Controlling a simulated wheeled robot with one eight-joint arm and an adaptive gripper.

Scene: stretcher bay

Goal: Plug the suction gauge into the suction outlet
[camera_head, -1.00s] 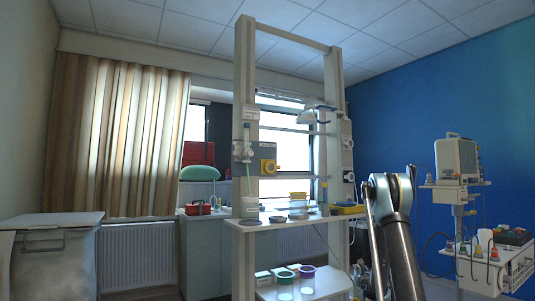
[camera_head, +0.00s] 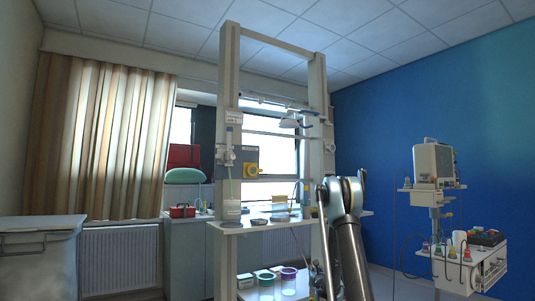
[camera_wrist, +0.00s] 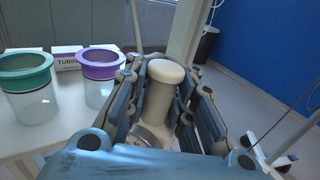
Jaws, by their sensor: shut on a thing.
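In the head view my gripper and the held piece cannot be made out behind my arm. A round yellow fitting (camera_head: 251,169) on a grey panel, on the rack's left side, looks like the suction outlet. It is well left of my arm and apart from it.
The white rack (camera_head: 229,100) has a shelf (camera_head: 240,227) with containers. Below stand a green-rimmed jar (camera_wrist: 28,72), a purple-rimmed jar (camera_wrist: 100,62) and a tubing box (camera_wrist: 66,57). A monitor stand (camera_head: 436,200) is at the right. A bin (camera_wrist: 205,45) stands on the floor.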

